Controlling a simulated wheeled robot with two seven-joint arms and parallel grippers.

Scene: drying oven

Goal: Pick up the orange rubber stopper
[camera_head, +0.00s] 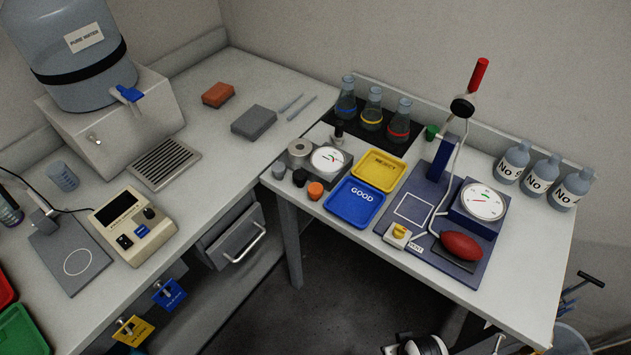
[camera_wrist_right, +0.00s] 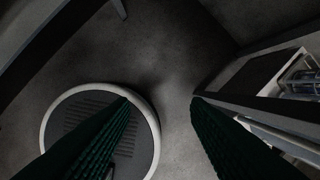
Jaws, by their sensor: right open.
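The orange rubber stopper (camera_head: 315,190) stands near the front left edge of the right-hand table in the head view. It is just left of the blue GOOD tray (camera_head: 354,203), beside a black stopper (camera_head: 299,178) and a grey one (camera_head: 278,171). My right gripper (camera_wrist_right: 160,102) shows in the right wrist view with its two dark green ridged fingers apart and nothing between them. It is over the floor, away from the stopper, which that view does not show. My left gripper is in neither view.
Behind the stoppers are a round dial gauge (camera_head: 328,159) and a yellow tray (camera_head: 379,171). A blue pressure rig with a red bulb (camera_head: 461,246) stands to the right. Flasks line the back. Open floor (camera_head: 330,275) lies in front of the table.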

